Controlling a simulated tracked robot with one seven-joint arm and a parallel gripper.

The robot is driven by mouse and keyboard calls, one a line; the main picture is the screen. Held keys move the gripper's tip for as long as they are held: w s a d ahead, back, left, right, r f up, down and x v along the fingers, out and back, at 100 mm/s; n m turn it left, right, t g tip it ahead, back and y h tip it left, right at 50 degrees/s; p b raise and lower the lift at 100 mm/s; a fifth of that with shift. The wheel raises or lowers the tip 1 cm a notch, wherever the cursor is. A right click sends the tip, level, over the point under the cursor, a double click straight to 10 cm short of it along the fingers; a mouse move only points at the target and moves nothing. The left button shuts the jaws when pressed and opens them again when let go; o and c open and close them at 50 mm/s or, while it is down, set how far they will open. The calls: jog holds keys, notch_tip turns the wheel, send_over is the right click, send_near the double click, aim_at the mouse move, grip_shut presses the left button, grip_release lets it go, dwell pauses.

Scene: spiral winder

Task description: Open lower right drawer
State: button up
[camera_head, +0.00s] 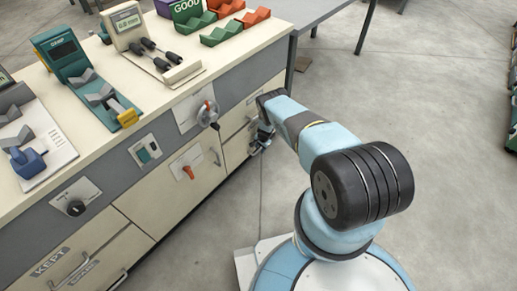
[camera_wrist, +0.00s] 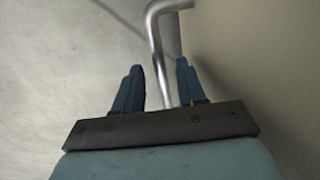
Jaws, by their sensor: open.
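The lower right drawer (camera_head: 235,151) is a cream front low at the right end of the bench. It looks closed, and my arm partly covers its right side. My gripper (camera_head: 261,139) is at this drawer front. In the wrist view, a bent metal bar handle (camera_wrist: 156,42) runs down between the two blue fingers of my gripper (camera_wrist: 160,68). The fingers stand apart on either side of the bar, with a clear gap on the left. The right finger is close to the bar and to the beige drawer front (camera_wrist: 235,60).
An upper drawer (camera_head: 236,117) sits above. To its left are a cabinet door (camera_head: 165,205), an orange-handled switch (camera_head: 187,171) and a lever plate (camera_head: 207,113). The bench top (camera_head: 150,100) carries several devices. The grey floor (camera_head: 420,130) right of my arm is clear.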

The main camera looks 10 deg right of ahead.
jog(key=shift+c, duration=0.5)
grip_shut()
